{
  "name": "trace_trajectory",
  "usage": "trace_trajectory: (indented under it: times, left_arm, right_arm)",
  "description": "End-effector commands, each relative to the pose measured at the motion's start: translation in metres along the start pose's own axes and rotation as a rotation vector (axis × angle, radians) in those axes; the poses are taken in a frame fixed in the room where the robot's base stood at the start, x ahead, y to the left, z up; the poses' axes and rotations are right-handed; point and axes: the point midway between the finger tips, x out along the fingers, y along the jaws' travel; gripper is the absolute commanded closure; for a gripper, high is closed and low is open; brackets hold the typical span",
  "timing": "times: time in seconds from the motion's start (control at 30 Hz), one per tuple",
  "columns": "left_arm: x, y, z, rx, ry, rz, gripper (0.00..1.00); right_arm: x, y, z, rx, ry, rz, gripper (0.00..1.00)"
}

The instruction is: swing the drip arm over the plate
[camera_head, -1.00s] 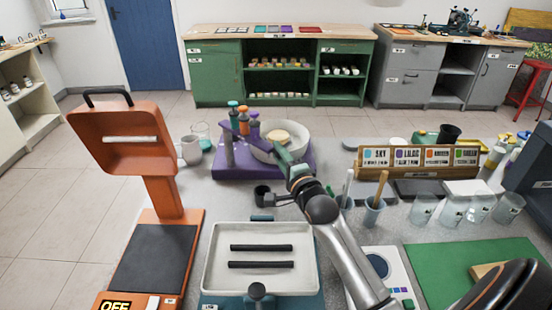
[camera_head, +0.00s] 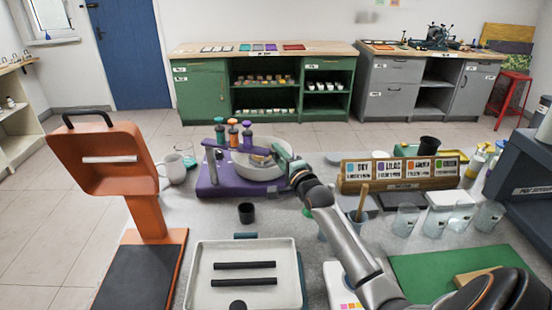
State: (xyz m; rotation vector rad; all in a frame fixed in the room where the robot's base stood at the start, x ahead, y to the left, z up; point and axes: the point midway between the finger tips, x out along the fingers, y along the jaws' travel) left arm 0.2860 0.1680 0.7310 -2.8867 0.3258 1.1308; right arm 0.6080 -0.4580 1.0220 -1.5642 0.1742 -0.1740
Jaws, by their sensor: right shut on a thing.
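The purple drip stand (camera_head: 207,183) stands mid-table. Teal, orange and purple bottles (camera_head: 233,133) stand upright by the arm. The pale plate (camera_head: 258,160) sits in the white bowl (camera_head: 262,172), partly hidden by the bar and my gripper. My right gripper (camera_head: 281,154) is at the bowl's right side, shut on what appears to be the drip arm's far end; the contact is largely hidden. My left gripper is not in view.
A white mug (camera_head: 172,167) and a glass stand left of the stand, a small black cup (camera_head: 246,213) in front. An orange framed device (camera_head: 150,215) rises at left. A labelled rack (camera_head: 398,172) and several clear cups are right. A white tray (camera_head: 213,285) lies nearest.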

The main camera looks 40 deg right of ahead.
Motion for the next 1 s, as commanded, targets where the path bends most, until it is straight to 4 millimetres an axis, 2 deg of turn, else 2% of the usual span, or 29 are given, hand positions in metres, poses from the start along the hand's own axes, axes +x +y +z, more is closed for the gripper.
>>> trace_trajectory:
  times: [0.37,0.4,0.63,1.0]
  left_arm:
    - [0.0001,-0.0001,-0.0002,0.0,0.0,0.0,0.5]
    - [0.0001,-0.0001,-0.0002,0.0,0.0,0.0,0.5]
    - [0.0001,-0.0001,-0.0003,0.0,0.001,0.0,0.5]
    - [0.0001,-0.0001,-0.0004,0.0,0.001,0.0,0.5]
  right_arm:
    - [0.0009,-0.0016,-0.0023,-0.001,0.003,-0.003,1.0]
    - [0.0009,-0.0016,-0.0022,-0.001,0.003,-0.003,0.66]
    - [0.0008,-0.001,-0.0012,0.0,0.001,-0.002,0.4]
    - [-0.0039,-0.0001,0.0,0.001,-0.001,-0.001,0.39]
